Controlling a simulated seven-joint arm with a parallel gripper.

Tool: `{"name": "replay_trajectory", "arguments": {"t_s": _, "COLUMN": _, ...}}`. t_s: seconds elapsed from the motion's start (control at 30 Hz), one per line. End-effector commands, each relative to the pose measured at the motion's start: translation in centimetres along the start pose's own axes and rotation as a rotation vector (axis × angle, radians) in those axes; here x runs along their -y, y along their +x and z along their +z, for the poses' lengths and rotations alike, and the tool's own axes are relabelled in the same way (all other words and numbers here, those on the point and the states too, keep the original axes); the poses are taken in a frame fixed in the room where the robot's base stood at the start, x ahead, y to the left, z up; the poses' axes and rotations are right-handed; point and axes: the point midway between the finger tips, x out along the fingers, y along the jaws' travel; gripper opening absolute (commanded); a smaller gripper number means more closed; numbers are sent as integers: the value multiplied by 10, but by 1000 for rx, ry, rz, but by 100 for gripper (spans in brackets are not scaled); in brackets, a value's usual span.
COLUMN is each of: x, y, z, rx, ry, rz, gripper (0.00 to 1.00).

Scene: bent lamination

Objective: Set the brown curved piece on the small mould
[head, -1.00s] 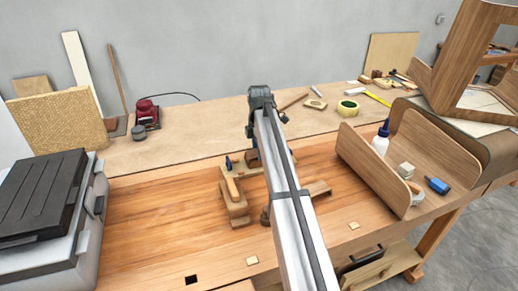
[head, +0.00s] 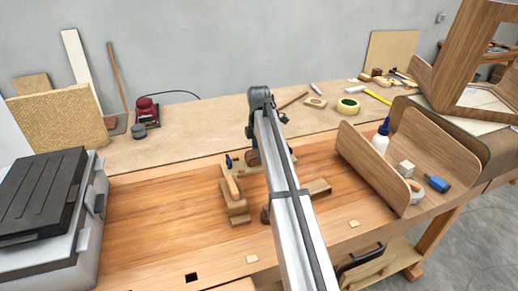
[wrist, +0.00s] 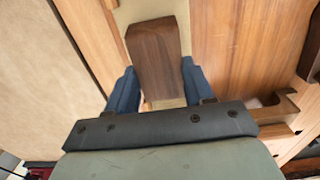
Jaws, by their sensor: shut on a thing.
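The brown curved piece (wrist: 153,55) is dark brown wood and sits between the two blue fingers of my gripper (wrist: 159,88) in the wrist view. The gripper is shut on it, and the piece extends forward over a pale wooden surface. Whether it touches that surface I cannot tell. In the head view my arm hides most of the gripper; a bit of dark brown (head: 252,157) shows just left of the arm. I cannot tell for sure which wooden form is the small mould; a pale wooden board (head: 207,166) lies beside the arm there.
A wooden clamp-like block (head: 235,198) stands left of my arm and a wooden block (head: 318,188) right of it. A large curved wooden shell (head: 372,168) with a glue bottle (head: 381,143) stands further right. The bench's left middle is clear.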

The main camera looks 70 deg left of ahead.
Motion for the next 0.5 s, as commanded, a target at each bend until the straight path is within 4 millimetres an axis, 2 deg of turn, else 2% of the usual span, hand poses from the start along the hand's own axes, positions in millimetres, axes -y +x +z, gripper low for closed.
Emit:
{"name": "replay_trajectory", "arguments": {"t_s": 0.33, "x": 0, "y": 2, "z": 0, "rx": 0, "ry": 0, "rz": 0, "gripper": 23}}
{"name": "replay_trajectory", "arguments": {"t_s": 0.37, "x": 0, "y": 2, "z": 0, "rx": 0, "ry": 0, "rz": 0, "gripper": 53}}
{"name": "replay_trajectory", "arguments": {"t_s": 0.5, "x": 0, "y": 2, "z": 0, "rx": 0, "ry": 0, "rz": 0, "gripper": 66}}
